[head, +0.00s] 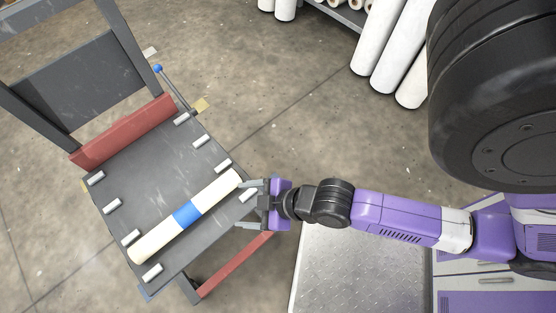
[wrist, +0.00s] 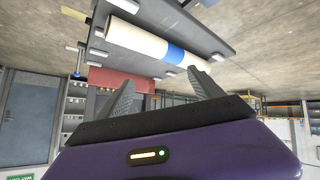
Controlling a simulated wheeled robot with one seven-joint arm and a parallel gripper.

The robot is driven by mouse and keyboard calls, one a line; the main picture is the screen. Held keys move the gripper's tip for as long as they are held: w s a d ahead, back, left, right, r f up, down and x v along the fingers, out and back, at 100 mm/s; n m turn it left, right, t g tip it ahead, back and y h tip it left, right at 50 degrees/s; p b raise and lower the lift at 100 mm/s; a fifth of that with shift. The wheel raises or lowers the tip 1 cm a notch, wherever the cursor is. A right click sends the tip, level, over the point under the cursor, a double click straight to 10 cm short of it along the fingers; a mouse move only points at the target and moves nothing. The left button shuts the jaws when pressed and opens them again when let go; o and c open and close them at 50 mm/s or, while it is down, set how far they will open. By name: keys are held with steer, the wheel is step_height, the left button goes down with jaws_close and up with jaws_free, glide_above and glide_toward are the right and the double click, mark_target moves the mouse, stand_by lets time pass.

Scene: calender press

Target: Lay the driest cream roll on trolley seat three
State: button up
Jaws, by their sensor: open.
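A cream roll (head: 155,238) with a blue band around its middle lies across the dark trolley (head: 150,170) in the head view. It rests between white pegs near the trolley's front end, one of several peg-marked seats; the seat numbers cannot be read. The roll also shows in the wrist view (wrist: 135,38). My gripper (head: 250,204) is open at the roll's right end, its fingers by the trolley's right edge. In the wrist view the open fingers (wrist: 162,90) have nothing between them. No dryness mark is legible.
Several white rolls (head: 380,45) lean at the back right. A metal plate (head: 360,270) lies below my arm. The floor between is clear.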

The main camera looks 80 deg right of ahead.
steer(key=s+a+r+m+t, duration=0.1)
steer(key=s+r, duration=0.3)
steer(key=r, duration=0.4)
steer(key=s+a+r+m+t, duration=0.1)
steer(key=s+r+t, duration=0.2)
steer(key=r, duration=0.6)
steer(key=shift+s+r+m+t, duration=0.15)
steer(key=shift+s+m+t, duration=0.25)
steer(key=shift+s, duration=0.35)
